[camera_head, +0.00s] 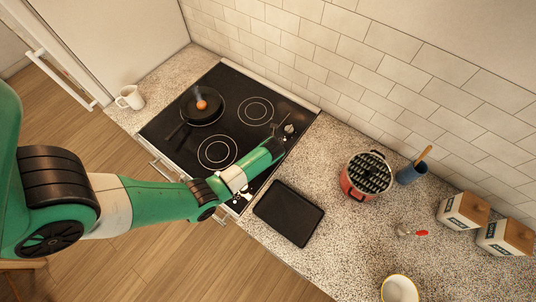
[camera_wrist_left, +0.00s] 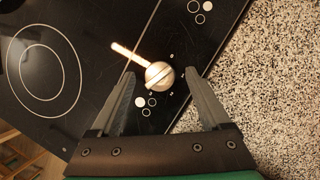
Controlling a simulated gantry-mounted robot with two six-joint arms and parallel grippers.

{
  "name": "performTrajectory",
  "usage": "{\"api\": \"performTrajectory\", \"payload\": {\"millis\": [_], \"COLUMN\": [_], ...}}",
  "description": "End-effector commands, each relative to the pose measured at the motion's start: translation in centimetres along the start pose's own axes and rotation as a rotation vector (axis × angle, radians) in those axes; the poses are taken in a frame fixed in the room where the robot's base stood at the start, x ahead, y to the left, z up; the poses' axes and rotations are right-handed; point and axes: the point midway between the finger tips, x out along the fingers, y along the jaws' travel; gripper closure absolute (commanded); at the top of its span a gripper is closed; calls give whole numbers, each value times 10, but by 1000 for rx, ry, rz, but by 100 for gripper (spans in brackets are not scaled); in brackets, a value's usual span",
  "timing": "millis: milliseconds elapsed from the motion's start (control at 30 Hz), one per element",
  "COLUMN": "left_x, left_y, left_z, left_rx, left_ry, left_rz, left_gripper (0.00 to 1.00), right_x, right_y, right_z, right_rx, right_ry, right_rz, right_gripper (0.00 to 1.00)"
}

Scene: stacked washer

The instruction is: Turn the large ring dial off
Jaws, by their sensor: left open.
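A round metallic dial (camera_wrist_left: 158,75) sits on the black stovetop near its right edge, with a pale bar and a bright streak reaching up-left from it. It also shows in the head view (camera_head: 289,128), small, at the end of my left arm. My left gripper (camera_wrist_left: 161,73) is open, with one finger on each side of the dial. Whether either finger touches the dial is unclear. A large ring marking (camera_wrist_left: 45,70) is on the glass to the left. My right gripper is in neither view.
A black pan (camera_head: 202,107) holding an egg-like item stands on the stovetop (camera_head: 170,120). A black tray (camera_head: 289,213), a red pot (camera_head: 357,190) and a blue utensil cup (camera_head: 408,174) stand on the speckled counter. A white mug (camera_head: 130,97) is at the left.

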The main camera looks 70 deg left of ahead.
Motion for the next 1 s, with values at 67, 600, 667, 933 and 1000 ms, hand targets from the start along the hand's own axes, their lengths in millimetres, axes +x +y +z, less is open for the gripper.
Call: {"api": "performTrajectory", "payload": {"millis": [67, 600, 667, 933, 1000], "left_x": [8, 10, 10, 10, 10], "left_y": [0, 0, 0, 0, -1], "left_z": [0, 0, 0, 0, 1], "left_rx": [-1, 0, 0, -9, -45], "left_ry": [0, 0, 0, 1, 4], "left_rz": [0, 0, 0, 4, 19], "left_gripper": [19, 63, 74, 100, 100], "right_x": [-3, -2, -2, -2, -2], "right_y": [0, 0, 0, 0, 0], "right_z": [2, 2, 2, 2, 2], "right_rx": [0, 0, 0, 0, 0], "right_ry": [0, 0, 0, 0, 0], "right_rz": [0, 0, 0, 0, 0], "right_gripper": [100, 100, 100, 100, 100]}}
